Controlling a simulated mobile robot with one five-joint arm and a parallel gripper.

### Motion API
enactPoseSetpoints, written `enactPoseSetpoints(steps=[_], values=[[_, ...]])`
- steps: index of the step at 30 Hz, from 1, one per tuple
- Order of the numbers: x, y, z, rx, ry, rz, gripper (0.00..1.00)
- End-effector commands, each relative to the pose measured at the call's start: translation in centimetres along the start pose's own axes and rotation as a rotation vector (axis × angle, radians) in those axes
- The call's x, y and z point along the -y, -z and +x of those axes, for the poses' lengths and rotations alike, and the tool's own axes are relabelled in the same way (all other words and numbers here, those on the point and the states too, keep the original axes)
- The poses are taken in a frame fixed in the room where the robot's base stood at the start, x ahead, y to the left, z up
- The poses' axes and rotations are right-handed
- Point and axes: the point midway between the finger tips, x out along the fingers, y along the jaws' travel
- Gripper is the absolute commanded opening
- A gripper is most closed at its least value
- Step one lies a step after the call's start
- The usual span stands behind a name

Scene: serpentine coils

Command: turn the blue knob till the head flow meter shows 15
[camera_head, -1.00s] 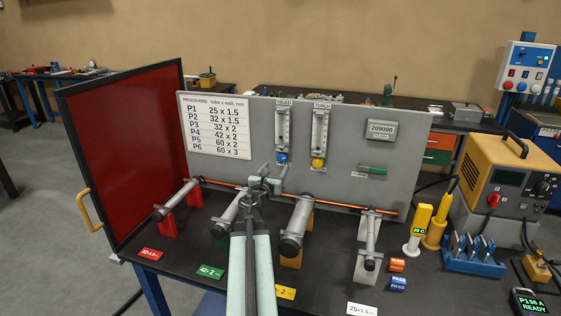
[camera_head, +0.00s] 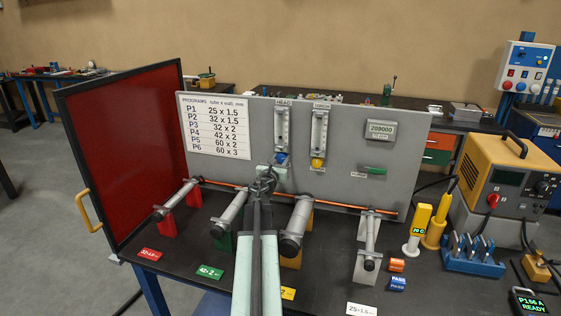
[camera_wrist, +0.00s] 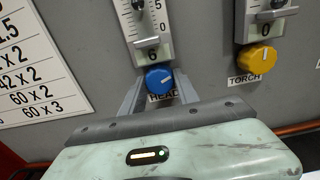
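The blue knob (camera_wrist: 159,77) sits under the head flow meter (camera_wrist: 145,30) on the grey panel; its white mark points right. In the head view, the knob (camera_head: 281,159) and head flow meter (camera_head: 282,125) are left of the torch meter. The small window at the foot of the head meter seems to read 6. My gripper (camera_wrist: 158,88) is open, with one finger at each lower side of the knob. I cannot tell whether the fingers touch it. In the head view, my gripper (camera_head: 270,176) is just below and left of the knob.
The yellow torch knob (camera_wrist: 257,58) and its meter (camera_wrist: 268,15), reading 0, are close on the right. A programme chart (camera_head: 214,126) is on the left of the panel. Several tubes on coloured stands, including one grey tube (camera_head: 297,226), lie below around my arm.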

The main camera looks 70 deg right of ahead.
Motion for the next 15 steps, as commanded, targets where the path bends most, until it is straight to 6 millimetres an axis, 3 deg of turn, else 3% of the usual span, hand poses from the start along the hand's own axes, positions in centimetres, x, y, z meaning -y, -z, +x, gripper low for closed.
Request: enactPoseSetpoints(steps=[15], values=[[-0.15, 0.0, -0.02, 0.0, -0.001, 0.405, 0.0]])
